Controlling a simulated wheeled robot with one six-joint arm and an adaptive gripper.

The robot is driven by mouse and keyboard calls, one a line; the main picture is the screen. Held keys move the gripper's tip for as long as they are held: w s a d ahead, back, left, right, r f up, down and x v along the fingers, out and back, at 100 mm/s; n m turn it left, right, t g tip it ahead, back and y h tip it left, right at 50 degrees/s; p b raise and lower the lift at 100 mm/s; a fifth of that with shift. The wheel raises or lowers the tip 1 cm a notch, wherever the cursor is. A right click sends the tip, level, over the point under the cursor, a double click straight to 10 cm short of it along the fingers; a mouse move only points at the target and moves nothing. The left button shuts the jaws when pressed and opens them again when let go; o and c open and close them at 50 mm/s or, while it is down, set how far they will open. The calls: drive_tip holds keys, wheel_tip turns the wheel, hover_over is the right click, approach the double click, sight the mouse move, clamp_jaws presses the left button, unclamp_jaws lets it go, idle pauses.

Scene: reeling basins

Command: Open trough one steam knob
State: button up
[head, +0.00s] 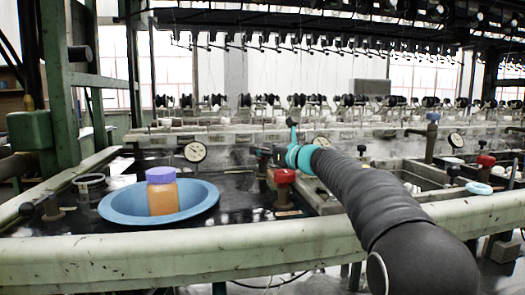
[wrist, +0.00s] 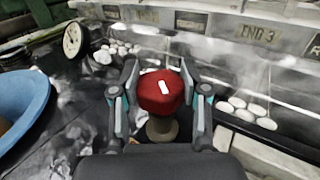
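A red steam knob (head: 285,176) with a white mark on top stands on a short stem at the trough edge, near the middle of the head view. In the wrist view the red knob (wrist: 161,92) appears centred between my fingers. My gripper (head: 268,156) is at the knob in the head view, with my arm reaching in from the right. In the wrist view my gripper (wrist: 160,70) is open, one finger on each side of the knob. Narrow gaps seem to show at the sides; contact is not clear.
A blue basin (head: 118,207) holding an orange jar (head: 162,197) with a purple lid lies left of the knob. A dial gauge (head: 195,152) stands behind. Another red knob (head: 486,161) is at the right. A pale rail (head: 150,259) runs across the front.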

drive_tip(key=shift+c, duration=1)
drive_tip(key=shift+r+n+g+y+p, duration=0.1)
drive_tip(key=shift+n+g+y+p, duration=0.2)
drive_tip(key=shift+g+p, duration=0.1)
drive_tip(key=shift+w+d+r+n+g+y+p, duration=0.1)
drive_tip(key=shift+n+g+y+p, duration=0.75)
drive_tip(key=shift+g+p, duration=0.2)
drive_tip(key=n+g+y+p, duration=0.1)
drive_tip(key=n+g+p, duration=0.1)
drive_tip(key=g, duration=0.1)
drive_tip(key=shift+n+g+y+p, duration=0.35)
drive_tip(key=shift+n+g+p, duration=0.5)
drive_tip(key=shift+g+p, duration=0.4)
drive_tip(key=shift+g, duration=0.3)
